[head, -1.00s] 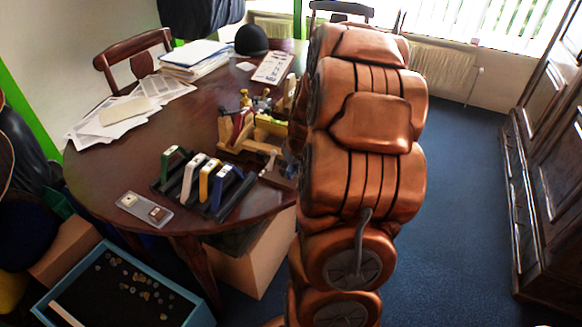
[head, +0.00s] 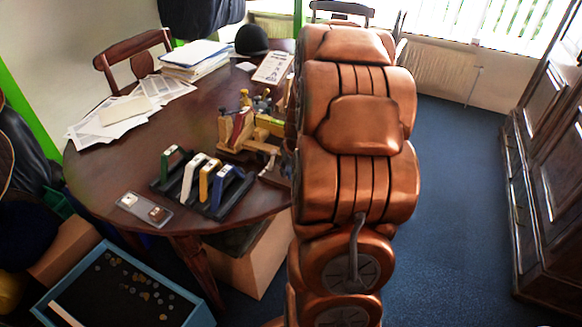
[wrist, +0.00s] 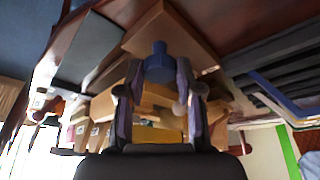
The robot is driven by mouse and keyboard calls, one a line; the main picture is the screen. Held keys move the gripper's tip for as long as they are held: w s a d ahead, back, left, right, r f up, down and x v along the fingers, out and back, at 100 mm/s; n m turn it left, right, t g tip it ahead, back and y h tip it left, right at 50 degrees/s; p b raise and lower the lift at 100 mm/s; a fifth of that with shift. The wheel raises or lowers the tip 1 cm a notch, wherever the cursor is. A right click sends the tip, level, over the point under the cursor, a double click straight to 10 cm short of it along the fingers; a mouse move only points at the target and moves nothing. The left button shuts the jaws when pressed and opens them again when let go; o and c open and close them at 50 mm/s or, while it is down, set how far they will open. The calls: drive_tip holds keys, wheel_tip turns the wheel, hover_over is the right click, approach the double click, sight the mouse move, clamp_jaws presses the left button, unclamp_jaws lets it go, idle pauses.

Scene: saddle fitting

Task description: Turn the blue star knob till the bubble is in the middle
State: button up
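The blue star knob (wrist: 159,64) shows in the wrist view, in front of a light wooden part of the fitting jig. My gripper (wrist: 160,80) has its two fingers apart, one on each side of the knob. I see no clear contact between the fingers and the knob. In the head view the wooden jig (head: 238,132) stands on the table, partly behind my arm. The knob and my gripper are hidden there. I cannot make out a level bubble in either view.
A dark rack (head: 222,208) with green, white, yellow and blue handled pieces stands on the round table (head: 120,170), left of my arm. A small clear tray (head: 144,209) lies at the table's front edge. Papers (head: 110,120) lie at the back left. Blue floor is clear at right.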

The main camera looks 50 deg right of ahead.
drive_tip(key=o, duration=0.4)
drive_tip(key=v, duration=1.2)
idle(0.6)
